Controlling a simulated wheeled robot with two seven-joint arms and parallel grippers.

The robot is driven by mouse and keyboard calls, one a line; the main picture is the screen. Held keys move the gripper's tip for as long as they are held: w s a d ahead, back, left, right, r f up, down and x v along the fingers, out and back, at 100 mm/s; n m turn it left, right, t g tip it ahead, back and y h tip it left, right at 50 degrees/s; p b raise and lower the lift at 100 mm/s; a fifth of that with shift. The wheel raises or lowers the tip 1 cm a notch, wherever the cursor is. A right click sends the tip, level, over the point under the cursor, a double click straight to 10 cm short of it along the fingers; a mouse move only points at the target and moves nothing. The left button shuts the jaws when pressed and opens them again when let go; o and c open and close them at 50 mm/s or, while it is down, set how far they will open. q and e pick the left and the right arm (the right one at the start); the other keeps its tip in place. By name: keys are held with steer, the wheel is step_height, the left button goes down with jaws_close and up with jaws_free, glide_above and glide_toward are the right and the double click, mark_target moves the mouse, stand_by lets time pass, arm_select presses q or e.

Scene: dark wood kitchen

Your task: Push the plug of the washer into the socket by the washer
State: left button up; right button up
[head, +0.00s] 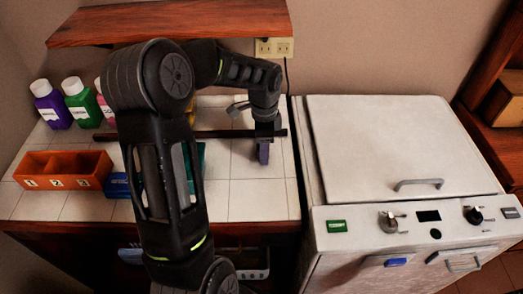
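The washer (400,150) is a white box with a closed lid at the right. A pale wall socket (274,47) is on the back wall above the counter, left of the washer. A thin dark cord (287,75) hangs just below the socket's right side and runs down toward the gap by the washer. I cannot make out the plug or whether it sits in the socket. My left gripper (264,155) points down over the counter, left of the washer and below the socket. Its finger opening is too small and dark to judge. My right gripper is out of view.
A wooden shelf (170,22) overhangs the counter's back. Several bottles, including a purple one (51,107) and a green one (83,105), stand at the left by an orange divided box (62,170). The tiles (250,195) nearest the washer are clear.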

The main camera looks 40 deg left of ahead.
arm_select(q)
jaws_close()
stand_by(0.5)
step_height(320, 180, up, 10)
steer(key=shift+b, duration=0.5)
stand_by(0.6)
